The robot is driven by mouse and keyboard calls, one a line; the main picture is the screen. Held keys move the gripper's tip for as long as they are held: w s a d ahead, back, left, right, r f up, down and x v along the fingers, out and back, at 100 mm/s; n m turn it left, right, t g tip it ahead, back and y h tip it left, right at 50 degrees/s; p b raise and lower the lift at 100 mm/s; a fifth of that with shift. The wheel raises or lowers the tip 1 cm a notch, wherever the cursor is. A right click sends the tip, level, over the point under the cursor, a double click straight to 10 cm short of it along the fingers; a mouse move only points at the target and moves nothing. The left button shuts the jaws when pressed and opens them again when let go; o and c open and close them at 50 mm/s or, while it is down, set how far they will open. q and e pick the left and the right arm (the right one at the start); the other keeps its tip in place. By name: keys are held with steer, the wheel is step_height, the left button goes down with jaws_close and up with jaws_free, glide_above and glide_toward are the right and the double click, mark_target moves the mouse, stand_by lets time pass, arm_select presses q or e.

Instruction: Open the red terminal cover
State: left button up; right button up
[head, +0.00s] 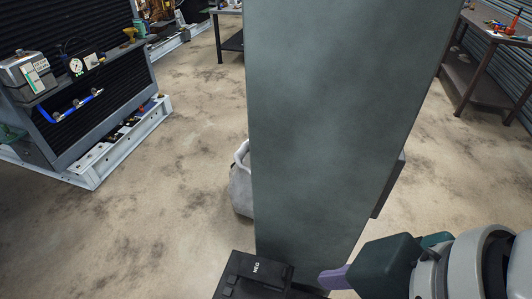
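No red terminal cover is in view. A black block marked NEG (255,273) sits at the bottom centre, at the foot of a tall grey-green panel; its lower part is cut off by the picture edge. My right gripper (335,279) comes in from the lower right, its purple finger just right of the black block with a small gap visible in the picture. Only one finger shows clearly, so I cannot see how far it is open or whether it holds anything. My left gripper is not in view.
The tall grey-green panel (325,110) blocks the middle of the view. A pale grey container (241,185) stands partly behind it. A bench (95,85) with a gauge and tools is at left, and a table (495,35) at upper right. Open floor (170,220) lies at left.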

steer(key=a+f+n+b, duration=0.1)
steer(key=f+b, duration=0.5)
steer(key=f, duration=0.5)
steer(key=w+a+f+n+g+b, duration=0.1)
steer(key=a+f+n+b, duration=0.1)
steer(key=f+b, duration=0.4)
steer(key=w+a+f+n+g+b, duration=0.1)
steer(key=f+b, duration=0.5)
steer(key=f, duration=1)
steer(key=shift+w+a+n+b, duration=0.15)
steer(key=shift+w+n+b, duration=0.15)
steer(key=shift+n, duration=0.3)
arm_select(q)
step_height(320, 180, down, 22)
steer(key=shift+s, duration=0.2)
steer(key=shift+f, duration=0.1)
arm_select(e)
jaws_close()
steer(key=shift+r, duration=0.1)
